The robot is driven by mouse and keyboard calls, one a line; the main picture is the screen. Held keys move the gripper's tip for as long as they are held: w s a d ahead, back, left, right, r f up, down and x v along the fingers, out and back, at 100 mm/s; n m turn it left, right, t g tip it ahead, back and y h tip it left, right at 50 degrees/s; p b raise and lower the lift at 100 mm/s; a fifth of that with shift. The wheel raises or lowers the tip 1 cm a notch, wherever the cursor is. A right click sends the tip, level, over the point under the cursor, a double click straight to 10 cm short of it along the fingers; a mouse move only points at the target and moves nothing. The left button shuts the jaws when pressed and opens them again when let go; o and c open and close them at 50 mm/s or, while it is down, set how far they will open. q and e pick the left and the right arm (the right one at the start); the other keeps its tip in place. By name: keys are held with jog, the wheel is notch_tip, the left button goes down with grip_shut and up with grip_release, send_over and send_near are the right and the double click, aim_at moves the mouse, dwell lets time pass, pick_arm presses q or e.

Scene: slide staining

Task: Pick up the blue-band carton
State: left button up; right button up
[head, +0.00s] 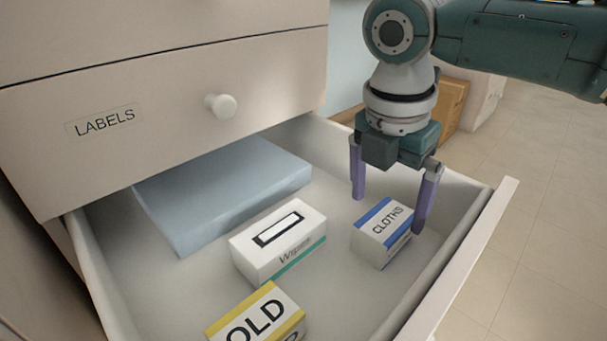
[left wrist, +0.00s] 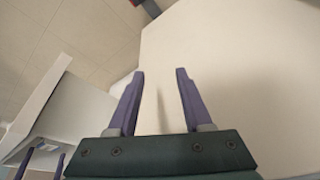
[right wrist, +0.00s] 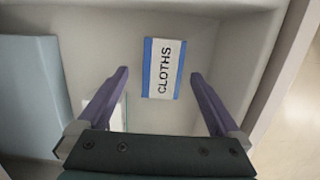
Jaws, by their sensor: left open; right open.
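The blue-band carton (head: 383,232) is a small white box with blue bands, marked CLOTHS. It sits on the floor of the open drawer, near the drawer's front and right side. In the right wrist view the carton (right wrist: 163,69) lies ahead of the fingertips, between their lines. My right gripper (head: 388,215) is open, pointing down over the drawer, with nothing between its fingers. It also shows in the right wrist view (right wrist: 158,75). My left gripper (left wrist: 160,72) is open and empty in front of a pale flat surface, and is out of the head view.
The open drawer (head: 465,260) also holds a white Wipes box (head: 280,240) with a green band, a yellow-banded OLD box (head: 257,315) and a light blue flat pack (head: 225,190). A closed drawer marked LABELS (head: 160,110) is above. Bare drawer floor surrounds the carton.

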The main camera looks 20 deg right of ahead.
aim_at(387, 219)
jog(key=f+b, duration=0.1)
jog(key=f, duration=0.1)
jog(key=f+b, duration=0.1)
jog(key=f, duration=0.1)
jog(key=shift+s+d+b, duration=0.1)
jog(key=shift+d+b, duration=0.25)
pick_arm(q)
notch_tip(387, 219, down, 3)
jog(key=shift+a+f, duration=0.1)
jog(key=shift+f, duration=0.1)
pick_arm(e)
jog(key=shift+r, duration=0.1)
pick_arm(q)
jog(key=shift+r+p, duration=0.3)
jog(key=shift+p, duration=0.1)
pick_arm(e)
jog(key=shift+f, duration=0.3)
jog(key=shift+c, duration=1.2)
jog(key=c, duration=1.2)
jog(key=shift+o, duration=0.2)
